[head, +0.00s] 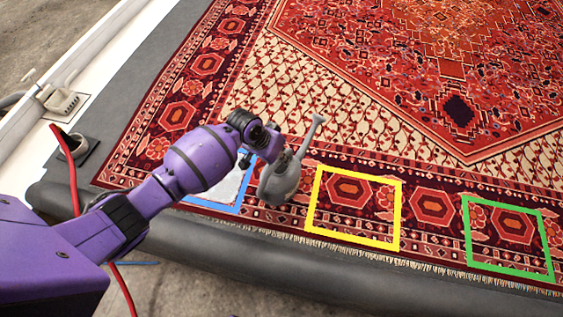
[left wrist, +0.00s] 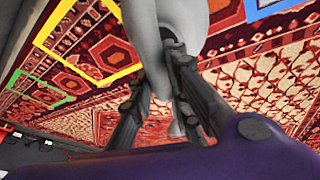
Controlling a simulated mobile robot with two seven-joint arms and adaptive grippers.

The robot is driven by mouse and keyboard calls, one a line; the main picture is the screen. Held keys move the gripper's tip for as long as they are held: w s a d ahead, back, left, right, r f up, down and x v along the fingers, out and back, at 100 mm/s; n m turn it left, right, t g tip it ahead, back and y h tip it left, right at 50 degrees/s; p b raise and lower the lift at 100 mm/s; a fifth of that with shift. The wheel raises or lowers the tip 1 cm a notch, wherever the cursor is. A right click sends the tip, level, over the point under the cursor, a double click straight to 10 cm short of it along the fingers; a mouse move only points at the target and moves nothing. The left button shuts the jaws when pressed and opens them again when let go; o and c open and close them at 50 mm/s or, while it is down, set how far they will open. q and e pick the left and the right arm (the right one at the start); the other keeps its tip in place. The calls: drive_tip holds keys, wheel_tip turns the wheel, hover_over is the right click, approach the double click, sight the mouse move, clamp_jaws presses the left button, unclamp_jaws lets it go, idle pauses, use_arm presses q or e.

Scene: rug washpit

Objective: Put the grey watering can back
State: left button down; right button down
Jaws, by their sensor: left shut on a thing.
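The grey watering can (head: 279,182) has a rounded body and a long spout pointing up and to the right in the head view. My left gripper (head: 268,150) is shut on it at its upper side. In the left wrist view the can's pale grey body (left wrist: 170,18) fills the top centre, with the fingers (left wrist: 158,66) around a narrow part of it. The can is in front of the gap between the blue square (head: 214,208) and the yellow square (head: 354,244). I cannot tell whether its base touches the rug. My right gripper is out of view.
The patterned red rug (head: 400,80) covers most of the floor. A pale patch (head: 228,187) lies inside the blue square. The yellow square and the green square (head: 508,270) look empty. A dark grey padded edge (head: 300,262) runs along the front. A red hose (head: 68,165) is at left.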

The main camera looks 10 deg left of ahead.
sight(281, 166)
use_arm(q)
drive_tip(key=x, duration=0.3)
drive_tip(key=shift+s+a+f+b, duration=0.15)
drive_tip(key=shift+a+f+b, duration=0.05)
drive_tip(key=shift+a+b, duration=0.15)
drive_tip(key=shift+f, duration=0.25)
drive_tip(key=c, duration=1.7)
unclamp_jaws()
drive_tip(key=shift+s+f, duration=0.1)
drive_tip(key=shift+o, duration=0.2)
